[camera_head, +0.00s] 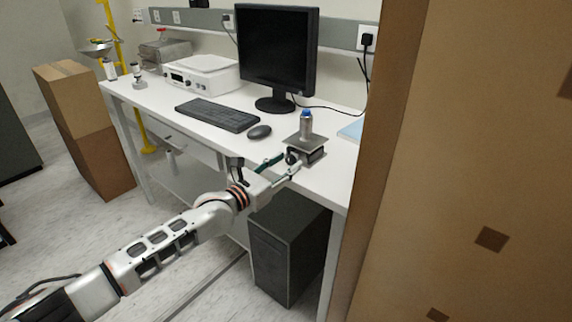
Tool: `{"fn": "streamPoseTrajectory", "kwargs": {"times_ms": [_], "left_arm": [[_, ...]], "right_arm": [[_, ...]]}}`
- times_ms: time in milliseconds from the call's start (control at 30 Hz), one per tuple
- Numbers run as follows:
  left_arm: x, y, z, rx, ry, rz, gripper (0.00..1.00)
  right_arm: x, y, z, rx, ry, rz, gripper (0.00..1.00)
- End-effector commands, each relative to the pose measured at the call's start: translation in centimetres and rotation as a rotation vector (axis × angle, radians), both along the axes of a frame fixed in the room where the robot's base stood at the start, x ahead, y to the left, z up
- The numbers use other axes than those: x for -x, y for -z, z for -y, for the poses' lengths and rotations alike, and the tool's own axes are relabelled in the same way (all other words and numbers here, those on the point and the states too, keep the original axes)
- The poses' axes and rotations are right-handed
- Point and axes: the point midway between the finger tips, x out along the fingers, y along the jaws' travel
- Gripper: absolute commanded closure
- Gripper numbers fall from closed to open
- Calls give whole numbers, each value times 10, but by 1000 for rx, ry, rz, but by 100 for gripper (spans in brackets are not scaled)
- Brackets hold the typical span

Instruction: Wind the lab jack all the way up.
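The lab jack (308,143) stands low on the white bench near its front edge, with a grey metal top plate. A metal bottle with a blue cap (306,124) stands upright on the plate. The jack's dark knob (291,157) faces my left gripper. My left gripper (290,163) reaches in from the left at bench height, its two fingers parted with the tips on either side of the knob. I cannot tell whether they press on the knob. My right gripper is not in view.
A mouse (259,132), keyboard (217,116) and monitor (277,50) are behind and left of the jack. A large brown cardboard surface (470,150) fills the right side, close to the bench. A black computer case (285,250) stands beneath the bench.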

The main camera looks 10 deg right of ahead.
Motion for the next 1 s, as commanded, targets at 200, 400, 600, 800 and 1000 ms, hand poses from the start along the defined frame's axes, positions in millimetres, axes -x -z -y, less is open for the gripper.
{"fn": "streamPoseTrajectory", "kwargs": {"times_ms": [200, 400, 600, 800, 1000], "left_arm": [[0, 0, 0, 0, 0, 0, 100], [0, 0, 0, -10, 0, 13, 100], [0, 1, 0, -64, -1, 84, 100], [0, 0, 0, -76, 0, 99, 100], [0, 0, 0, -76, 0, 99, 64]], "right_arm": [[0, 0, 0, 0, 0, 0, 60], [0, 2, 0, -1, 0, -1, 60], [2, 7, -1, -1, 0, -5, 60], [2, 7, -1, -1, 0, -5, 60], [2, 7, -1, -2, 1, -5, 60]]}}
